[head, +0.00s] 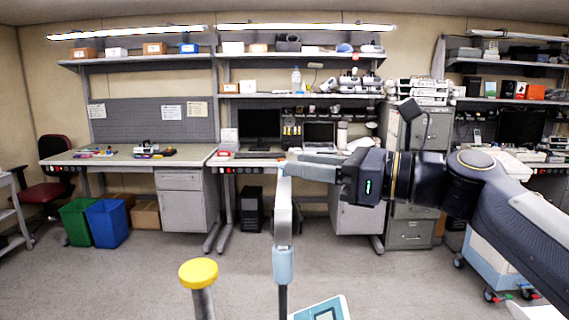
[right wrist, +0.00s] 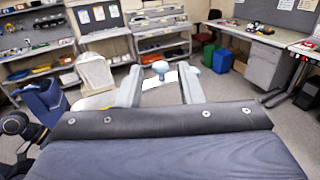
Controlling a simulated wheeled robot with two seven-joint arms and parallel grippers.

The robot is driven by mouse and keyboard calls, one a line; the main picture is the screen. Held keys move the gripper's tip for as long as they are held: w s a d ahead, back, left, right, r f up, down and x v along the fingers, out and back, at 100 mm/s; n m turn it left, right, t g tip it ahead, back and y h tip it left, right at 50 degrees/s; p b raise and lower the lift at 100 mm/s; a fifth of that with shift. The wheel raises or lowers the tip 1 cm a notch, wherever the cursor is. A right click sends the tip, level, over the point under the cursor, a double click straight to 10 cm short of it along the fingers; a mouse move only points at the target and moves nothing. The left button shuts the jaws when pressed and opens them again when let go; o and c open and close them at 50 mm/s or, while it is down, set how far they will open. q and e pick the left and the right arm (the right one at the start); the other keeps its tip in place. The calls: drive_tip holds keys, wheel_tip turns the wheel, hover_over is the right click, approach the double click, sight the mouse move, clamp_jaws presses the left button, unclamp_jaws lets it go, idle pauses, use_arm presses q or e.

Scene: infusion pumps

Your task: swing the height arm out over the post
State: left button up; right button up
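A post with a round yellow cap (head: 198,272) stands upright at the bottom of the head view, left of centre. To its right is a grey arm with light-blue ends (head: 283,222), which I take for the height arm, above a dark pole. It is not over the yellow cap in this view. My right gripper (head: 290,166) is at the arm's far end. In the right wrist view, its fingers (right wrist: 160,88) are apart, with a round blue-grey knob (right wrist: 160,67) and a white piece showing between them. Contact cannot be told. My left gripper is not in view.
A white and teal device (head: 322,310) shows at the bottom edge, right of the pole. Workbenches (head: 130,156) line the back wall. Green (head: 76,222) and blue (head: 107,223) bins stand at the left. A wheeled cart stands at the right. The middle floor is clear.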

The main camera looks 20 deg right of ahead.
drive_tip(key=x, duration=0.4)
drive_tip(key=shift+w+a, duration=0.1)
clamp_jaws()
